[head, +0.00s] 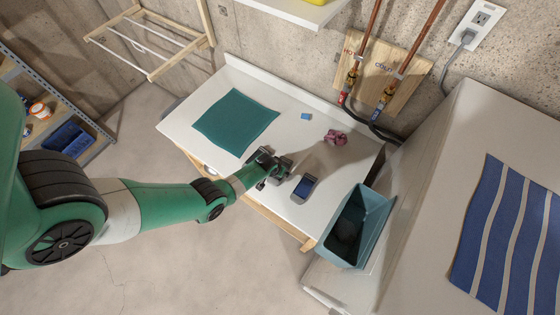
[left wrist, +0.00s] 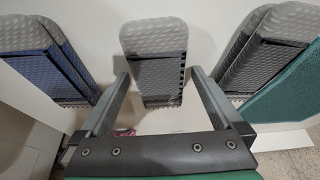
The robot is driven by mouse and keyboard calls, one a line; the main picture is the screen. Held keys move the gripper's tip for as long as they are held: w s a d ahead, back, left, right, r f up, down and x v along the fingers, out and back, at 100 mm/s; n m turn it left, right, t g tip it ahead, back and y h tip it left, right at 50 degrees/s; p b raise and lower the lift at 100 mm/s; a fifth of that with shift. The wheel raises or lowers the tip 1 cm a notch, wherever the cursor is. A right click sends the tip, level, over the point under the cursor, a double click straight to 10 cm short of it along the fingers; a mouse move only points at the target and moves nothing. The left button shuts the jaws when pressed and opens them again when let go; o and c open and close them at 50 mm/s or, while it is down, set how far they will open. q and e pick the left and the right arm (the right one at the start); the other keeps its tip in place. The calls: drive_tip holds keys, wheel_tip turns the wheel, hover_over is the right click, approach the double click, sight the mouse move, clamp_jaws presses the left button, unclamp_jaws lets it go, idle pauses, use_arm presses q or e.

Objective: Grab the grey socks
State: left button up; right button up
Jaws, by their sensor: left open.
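My left gripper (head: 273,170) is above the white counter, with its fingers apart. In the left wrist view the open fingers (left wrist: 160,77) stand either side of a plain grey folded item (left wrist: 151,40) with a ribbed texture, which looks like the grey socks. I cannot tell whether they touch it. A grey and blue folded item (left wrist: 45,55) lies to its left there; it shows right of the gripper in the head view (head: 303,188). Another grey item (left wrist: 262,45) lies to the right, by the teal cloth (left wrist: 295,88). In the head view the gripper mostly hides the middle item.
The teal cloth (head: 236,122) lies flat left of the gripper. A small blue block (head: 306,116) and a crumpled pink item (head: 335,137) lie towards the back. A teal bin (head: 377,210) stands at the counter's right end. Copper pipes (head: 367,35) rise behind the counter.

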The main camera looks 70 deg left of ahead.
use_arm(q)
drive_tip(key=shift+r, duration=0.1)
drive_tip(key=shift+c, duration=0.2)
drive_tip(key=c, duration=1.3)
drive_tip(key=shift+o, duration=0.2)
use_arm(e)
drive_tip(key=shift+r, duration=0.1)
